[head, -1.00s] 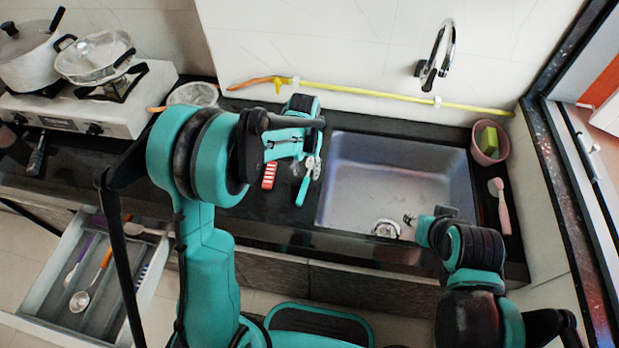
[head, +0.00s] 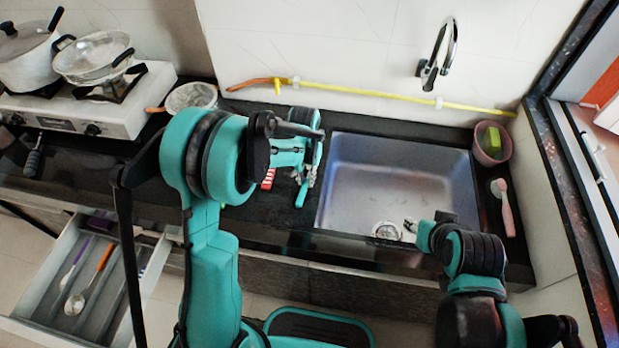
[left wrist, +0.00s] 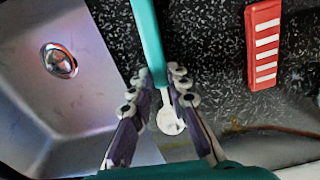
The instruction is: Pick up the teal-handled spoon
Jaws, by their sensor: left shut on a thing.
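The teal-handled spoon has its teal handle (left wrist: 149,40) running up from between my left fingers in the left wrist view, with its pale round bowl (left wrist: 171,121) showing between the finger bases. In the head view the handle end (head: 301,196) shows beside the sink, while the arm and gripper hide most of the spoon. My left gripper (head: 304,176) is shut on the spoon near the handle's lower end; its fingertips also show in the left wrist view (left wrist: 160,77). My right gripper (head: 422,226) is over the sink's front right; its jaws are too small to read.
A red striped object (left wrist: 265,45) lies on the dark counter close to the spoon. The sink (head: 385,185) is to the right, with a pink cup (head: 491,153) and pink brush (head: 505,208) beyond. An open drawer (head: 38,287) holds several utensils. The stove (head: 110,120) stands at left.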

